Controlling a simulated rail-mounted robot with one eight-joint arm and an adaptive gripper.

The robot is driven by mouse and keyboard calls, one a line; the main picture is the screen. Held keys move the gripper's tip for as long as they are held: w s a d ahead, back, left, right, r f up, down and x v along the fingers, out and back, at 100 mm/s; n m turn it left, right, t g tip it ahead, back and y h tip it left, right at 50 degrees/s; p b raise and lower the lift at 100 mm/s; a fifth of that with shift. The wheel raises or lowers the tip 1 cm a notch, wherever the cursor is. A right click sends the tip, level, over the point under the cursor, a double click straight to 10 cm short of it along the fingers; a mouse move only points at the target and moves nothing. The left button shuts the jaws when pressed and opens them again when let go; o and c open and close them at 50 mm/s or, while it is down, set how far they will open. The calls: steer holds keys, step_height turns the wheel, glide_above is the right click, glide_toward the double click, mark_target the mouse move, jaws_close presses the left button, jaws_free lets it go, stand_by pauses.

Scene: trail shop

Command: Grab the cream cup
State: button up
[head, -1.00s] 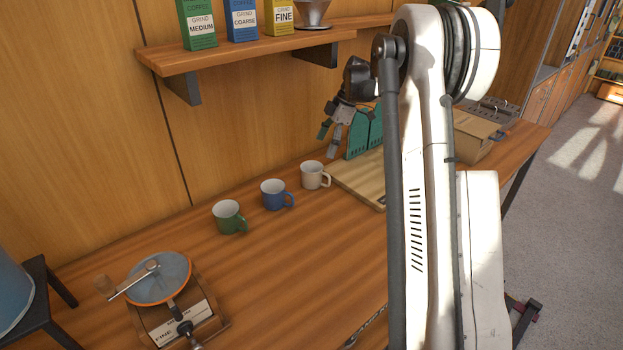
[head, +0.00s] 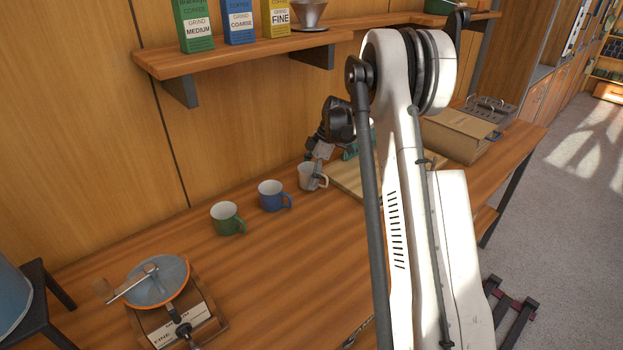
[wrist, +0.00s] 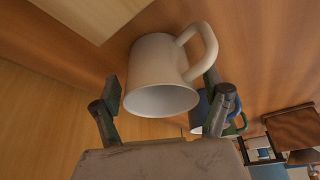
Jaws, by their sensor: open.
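The cream cup (head: 306,177) stands on the wooden counter, rightmost in the row of cups in the head view. My gripper (head: 315,172) is down at the cup, its fingers partly covering it. In the wrist view, the cream cup (wrist: 160,77) sits between the two open fingers of my gripper (wrist: 164,92). One finger is to the left of its body; the other is to the right, beneath the handle. Whether either finger touches the cup is hard to tell.
A blue cup (head: 270,196) and a green cup (head: 227,219) stand to the left. A wooden board (head: 350,183) lies just right of the cream cup. A coffee grinder (head: 158,281) is at the front left. A shelf (head: 250,47) with coffee boxes hangs above.

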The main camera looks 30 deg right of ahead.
steer(key=shift+f, duration=0.2)
steer(key=c, duration=1.4)
steer(key=shift+o, duration=0.2)
steer(key=shift+r, duration=0.1)
